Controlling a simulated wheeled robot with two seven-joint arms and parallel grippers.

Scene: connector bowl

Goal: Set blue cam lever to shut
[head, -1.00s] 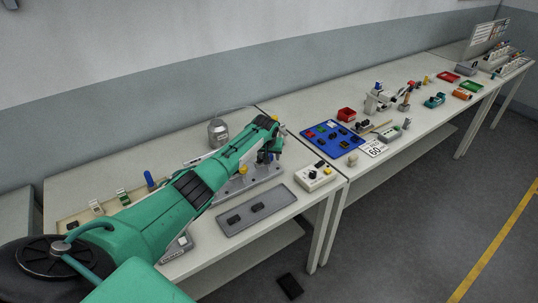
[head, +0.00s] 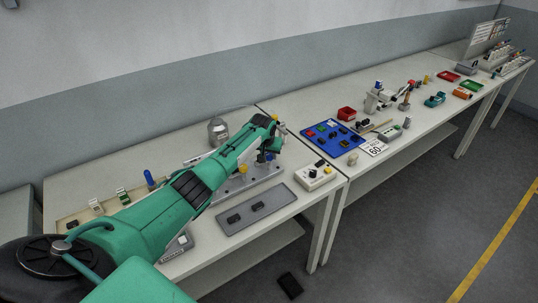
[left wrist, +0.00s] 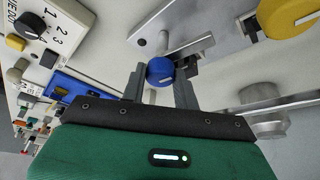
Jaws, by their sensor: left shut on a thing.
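The blue cam lever's round blue end (left wrist: 160,71) sits between the fingertips of my left gripper (left wrist: 162,85) in the left wrist view. The fingers are shut on it. In the head view my left gripper (head: 268,155) reaches down over the grey fixture plate (head: 262,180), and a bit of blue shows at its tips. The arm hides part of the plate. A yellow round part (left wrist: 292,18) of the fixture is at the upper right in the left wrist view. My right gripper is not in view.
A white control box with a black dial (head: 314,178) stands just right of the plate. A grey tray (head: 228,226) with black pieces lies in front. A metal canister (head: 217,130) stands behind the arm. A blue board (head: 333,139) lies on the neighbouring table.

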